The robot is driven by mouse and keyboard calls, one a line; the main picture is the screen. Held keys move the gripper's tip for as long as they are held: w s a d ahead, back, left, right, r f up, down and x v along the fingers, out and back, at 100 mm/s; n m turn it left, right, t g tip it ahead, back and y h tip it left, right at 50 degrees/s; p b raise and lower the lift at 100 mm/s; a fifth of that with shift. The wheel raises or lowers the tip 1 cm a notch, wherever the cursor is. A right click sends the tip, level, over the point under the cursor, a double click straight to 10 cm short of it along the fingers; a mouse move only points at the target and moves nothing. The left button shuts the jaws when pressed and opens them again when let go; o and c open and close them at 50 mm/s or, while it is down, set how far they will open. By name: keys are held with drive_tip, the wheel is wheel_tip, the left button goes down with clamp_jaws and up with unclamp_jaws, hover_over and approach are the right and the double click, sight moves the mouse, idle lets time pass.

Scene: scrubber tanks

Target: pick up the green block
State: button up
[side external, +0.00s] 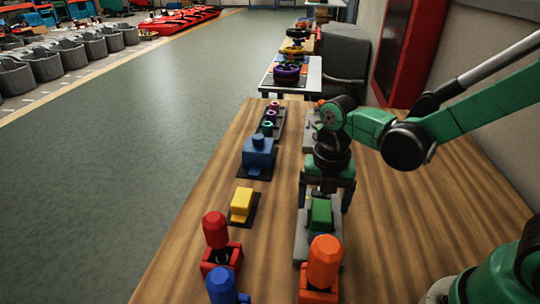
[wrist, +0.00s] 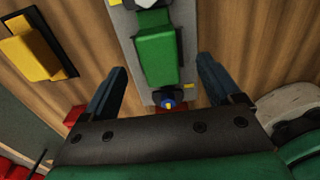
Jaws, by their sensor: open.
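The green block (side external: 320,215) sits on a grey plate (side external: 304,246) on the wooden table in the side external view. In the wrist view the green block (wrist: 158,50) lies upper centre, on the same light grey plate. My gripper (side external: 324,203) points down over the block, with its fingers to either side. In the wrist view my gripper (wrist: 160,75) is open, one dark finger left and one right of the block's line. No contact with the block is visible.
A yellow block (side external: 242,203), a blue block (side external: 258,152), a red peg (side external: 215,230), a blue peg (side external: 222,285) and an orange peg (side external: 325,262) stand nearby. The orange peg is close in front of the green block. Table at right is mostly bare.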

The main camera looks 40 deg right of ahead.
sight(321, 210)
drive_tip(key=shift+f, duration=1.2)
drive_tip(key=shift+c, duration=0.2)
clamp_jaws()
